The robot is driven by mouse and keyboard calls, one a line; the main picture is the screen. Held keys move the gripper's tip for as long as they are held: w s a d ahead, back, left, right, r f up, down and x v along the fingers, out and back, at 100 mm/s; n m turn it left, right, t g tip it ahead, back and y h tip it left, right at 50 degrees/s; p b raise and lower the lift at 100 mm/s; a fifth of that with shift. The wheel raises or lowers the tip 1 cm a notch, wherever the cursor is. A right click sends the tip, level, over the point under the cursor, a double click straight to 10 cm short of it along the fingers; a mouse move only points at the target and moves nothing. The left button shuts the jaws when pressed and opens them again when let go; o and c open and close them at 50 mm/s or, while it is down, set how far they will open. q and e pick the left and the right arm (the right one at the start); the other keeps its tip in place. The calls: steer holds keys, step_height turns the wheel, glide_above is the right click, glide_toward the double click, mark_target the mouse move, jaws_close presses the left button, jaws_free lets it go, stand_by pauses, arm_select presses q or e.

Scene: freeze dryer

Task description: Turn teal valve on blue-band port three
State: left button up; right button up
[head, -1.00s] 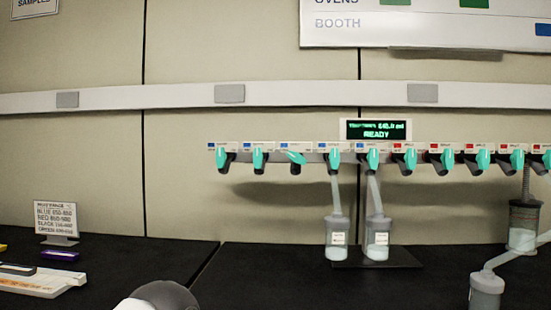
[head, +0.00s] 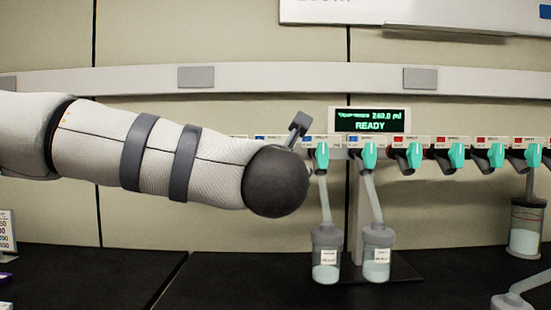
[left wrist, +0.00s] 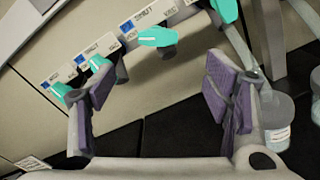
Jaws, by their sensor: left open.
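The teal valve on blue-band port three (left wrist: 156,37) shows in the left wrist view, lying sideways along the rail while its neighbours hang differently. In the head view my left arm hides it. My left gripper (left wrist: 160,78) is open and empty, its purple-padded fingers below and on either side of the valve, apart from it. The left finger is close to the valve of port two (left wrist: 98,63). The valve of port one (left wrist: 60,92) is farther left. In the head view only a small dark part of my left gripper (head: 298,125) shows above the wrist. My right gripper is not in view.
Two flasks hang from the ports just right of port three, the nearer one (head: 326,255) beside my wrist. More teal valves with red bands (head: 456,153) continue right. A display (head: 370,121) above the rail reads READY.

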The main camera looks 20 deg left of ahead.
arm_select(q)
steer(key=b+x, duration=0.1)
steer(key=x, duration=0.9)
steer(key=shift+w+r, duration=0.25)
steer(key=shift+r, duration=0.1)
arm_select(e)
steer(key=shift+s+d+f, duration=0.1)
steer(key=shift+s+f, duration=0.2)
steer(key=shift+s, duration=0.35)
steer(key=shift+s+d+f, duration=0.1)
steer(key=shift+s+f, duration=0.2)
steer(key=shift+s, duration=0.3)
arm_select(q)
steer(key=c, duration=1.1)
